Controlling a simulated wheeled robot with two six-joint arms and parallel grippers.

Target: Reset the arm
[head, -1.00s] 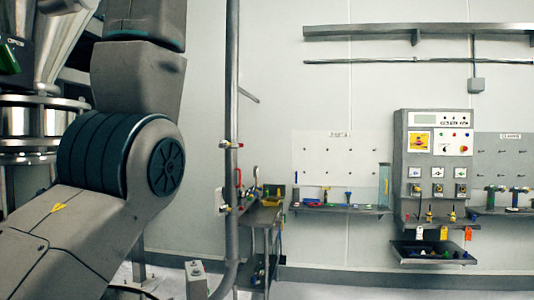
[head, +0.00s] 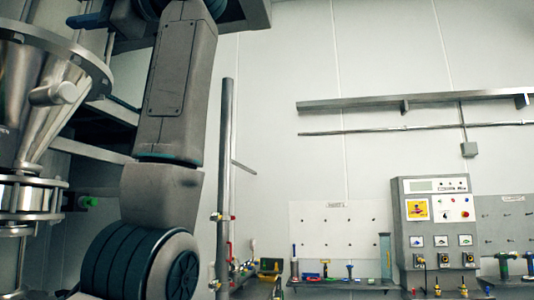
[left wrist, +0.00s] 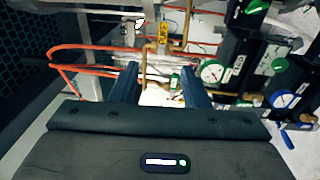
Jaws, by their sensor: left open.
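My left arm (head: 175,85) rises through the left half of the head view, its wrist end cut off by the top edge. My left gripper (left wrist: 160,88) shows in the left wrist view with two dark fingers apart. Nothing is held between them. My right arm and gripper are not in view.
A steel sifter hopper (head: 40,100) stands at the far left, close to my arm. A vertical pipe (head: 225,160) stands right of the arm. Round gauges (left wrist: 211,71) and orange tubing (left wrist: 90,50) crowd the left wrist view.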

